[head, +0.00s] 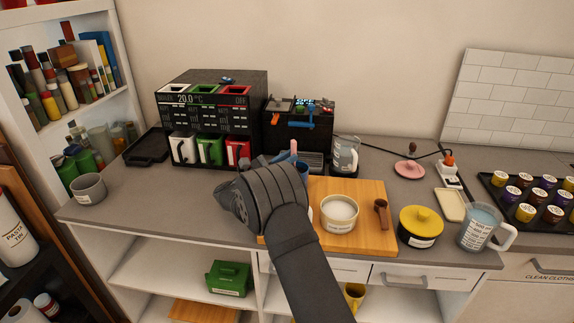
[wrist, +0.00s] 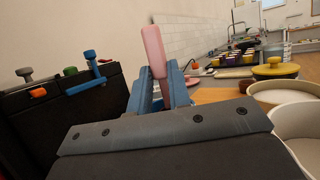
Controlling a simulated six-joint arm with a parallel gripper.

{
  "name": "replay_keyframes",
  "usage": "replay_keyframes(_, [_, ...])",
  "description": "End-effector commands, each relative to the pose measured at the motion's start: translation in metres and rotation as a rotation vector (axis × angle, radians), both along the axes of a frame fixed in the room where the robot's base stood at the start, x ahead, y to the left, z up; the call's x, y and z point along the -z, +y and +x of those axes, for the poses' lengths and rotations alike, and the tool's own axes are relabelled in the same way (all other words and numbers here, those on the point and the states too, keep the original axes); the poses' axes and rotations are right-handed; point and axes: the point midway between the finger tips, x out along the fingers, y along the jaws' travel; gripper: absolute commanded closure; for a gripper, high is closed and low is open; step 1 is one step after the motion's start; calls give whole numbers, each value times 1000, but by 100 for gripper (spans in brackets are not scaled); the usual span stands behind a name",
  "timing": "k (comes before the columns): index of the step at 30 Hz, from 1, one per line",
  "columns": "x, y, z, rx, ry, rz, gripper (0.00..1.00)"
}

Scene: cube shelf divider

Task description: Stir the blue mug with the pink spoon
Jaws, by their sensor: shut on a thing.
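My gripper (wrist: 160,82) is shut on the pink spoon (wrist: 153,48), whose rounded pink end sticks up above the blue fingers. In the head view the spoon's pink tip (head: 293,147) shows just past my dark wrist. The blue fingers there are mostly hidden, with a small blue patch beside the spoon. A pale, see-through mug with bluish contents (head: 481,227) stands at the counter's right front, well apart from my gripper. My arm hides part of the counter and board.
A black dispenser (head: 210,118) and a smaller black machine (head: 297,137) stand behind.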

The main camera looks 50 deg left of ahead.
Motion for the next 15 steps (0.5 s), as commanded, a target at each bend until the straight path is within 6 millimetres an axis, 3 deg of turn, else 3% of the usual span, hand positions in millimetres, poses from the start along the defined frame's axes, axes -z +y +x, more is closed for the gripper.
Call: replay_keyframes(15, [-42,0,-1,0,0,2,100])
